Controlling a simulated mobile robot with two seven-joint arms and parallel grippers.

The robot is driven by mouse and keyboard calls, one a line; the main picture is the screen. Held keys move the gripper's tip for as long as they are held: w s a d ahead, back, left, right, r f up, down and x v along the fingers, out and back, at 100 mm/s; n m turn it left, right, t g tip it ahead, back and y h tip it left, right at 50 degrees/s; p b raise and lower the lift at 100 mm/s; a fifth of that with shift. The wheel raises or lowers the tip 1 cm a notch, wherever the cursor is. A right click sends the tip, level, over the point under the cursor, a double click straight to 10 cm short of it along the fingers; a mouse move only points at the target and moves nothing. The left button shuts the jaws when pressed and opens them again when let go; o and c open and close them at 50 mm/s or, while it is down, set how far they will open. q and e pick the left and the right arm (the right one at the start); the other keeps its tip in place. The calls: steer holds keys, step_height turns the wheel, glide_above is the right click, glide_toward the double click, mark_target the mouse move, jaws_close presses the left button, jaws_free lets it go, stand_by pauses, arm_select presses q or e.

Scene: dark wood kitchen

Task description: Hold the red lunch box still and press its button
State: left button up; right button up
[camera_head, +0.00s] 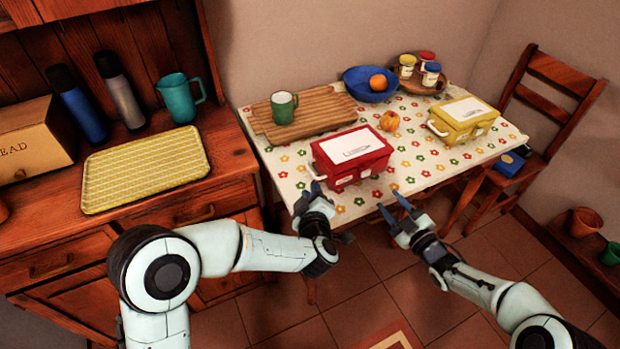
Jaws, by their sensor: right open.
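The red lunch box (352,160) stands upright and closed near the front edge of the table, with a white label on its lid. Pale parts show on its front and left side; I cannot make out which one is the button. My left gripper (308,194) is at the box's front left corner, its fingers apart and nothing seen between them. I cannot tell whether it touches the box. My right gripper (390,201) is open and empty, in front of the table edge and to the right of the red box, apart from it.
A yellow lunch box (463,120) stands to the right on the flowered tablecloth (420,165). A chair (545,110) stands at the right.

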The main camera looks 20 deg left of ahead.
mark_target(309, 169)
arm_select(q)
steer(key=x, duration=1)
steer(key=shift+w+a+f, duration=0.1)
steer(key=shift+w, duration=0.2)
jaws_close()
arm_select(e)
jaws_close()
arm_select(q)
steer(key=shift+f, duration=0.1)
steer(key=shift+s, duration=0.1)
arm_select(e)
steer(key=s+d+m, duration=0.1)
steer(key=m, duration=0.7)
steer(key=s+d+m, duration=0.1)
steer(key=m, duration=0.7)
steer(key=s+d+m, duration=0.1)
steer(key=m, duration=0.8)
steer(key=shift+s+d, duration=0.25)
steer(key=shift+s, duration=0.15)
